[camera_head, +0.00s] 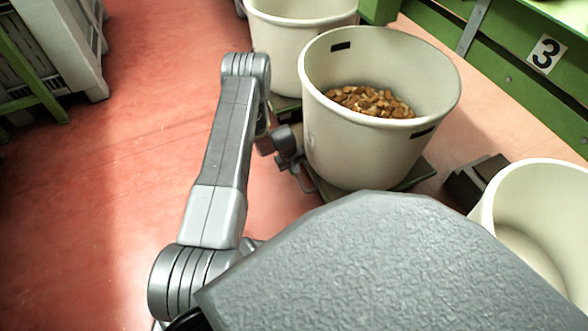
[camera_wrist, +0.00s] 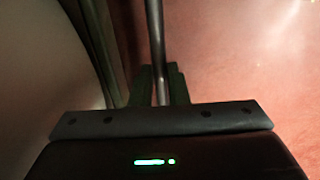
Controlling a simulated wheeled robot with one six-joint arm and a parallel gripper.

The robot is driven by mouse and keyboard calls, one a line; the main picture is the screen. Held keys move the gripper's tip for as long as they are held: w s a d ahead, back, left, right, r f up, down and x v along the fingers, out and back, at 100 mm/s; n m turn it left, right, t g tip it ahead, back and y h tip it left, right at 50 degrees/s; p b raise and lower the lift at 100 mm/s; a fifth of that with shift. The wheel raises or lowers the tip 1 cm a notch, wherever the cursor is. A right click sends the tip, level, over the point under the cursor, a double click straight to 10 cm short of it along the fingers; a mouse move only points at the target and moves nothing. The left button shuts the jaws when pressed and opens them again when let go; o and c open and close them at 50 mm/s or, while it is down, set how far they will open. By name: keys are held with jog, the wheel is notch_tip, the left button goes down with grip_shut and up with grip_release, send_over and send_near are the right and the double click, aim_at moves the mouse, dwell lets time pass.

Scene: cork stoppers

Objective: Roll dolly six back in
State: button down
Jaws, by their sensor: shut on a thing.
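A cream bin (camera_head: 340,150) partly filled with cork stoppers (camera_head: 370,102) stands on a low dark green dolly (camera_head: 416,174) in the head view. No number shows on this dolly. My gripper (camera_head: 294,160) is low at the bin's left side. A thin metal handle bar (camera_head: 303,181) rises there from the dolly. In the wrist view the bar (camera_wrist: 155,45) runs between the two fingers of my gripper (camera_wrist: 161,82), which is shut on it. My own body hides the floor in front of the dolly.
Another cream bin (camera_head: 285,45) stands just behind, and one (camera_head: 535,215) to the right beside a dark block (camera_head: 477,180). A green frame with a number 3 sign (camera_head: 546,53) runs along the right. A grey crate (camera_head: 60,40) is far left. The red floor (camera_head: 130,170) between is clear.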

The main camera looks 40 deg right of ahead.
jog(key=c, duration=1.4)
grip_release()
jog(key=shift+s+d, duration=0.15)
jog(key=shift+d, duration=0.2)
jog(key=shift+a, duration=0.1)
notch_tip(320, 180, up, 14)
jog(key=a+p, duration=0.2)
jog(key=p, duration=0.2)
jog(key=shift+w+a+f, duration=0.2)
jog(key=shift+w+a, duration=0.05)
jog(key=shift+w, duration=0.1)
jog(key=f+b, duration=0.1)
jog(key=f, duration=0.3)
jog(key=d+f+b, duration=0.1)
jog(key=f, duration=0.4)
jog(key=d+f+b, duration=0.1)
jog(key=f+b, duration=0.1)
jog(key=f, duration=0.2)
jog(key=shift+s+d+f, duration=0.15)
jog(key=shift+s+f, duration=0.1)
jog(key=shift+f, duration=0.15)
jog(key=shift+a+r, duration=0.1)
jog(key=shift+a, duration=0.1)
jog(key=shift+w+r, duration=0.1)
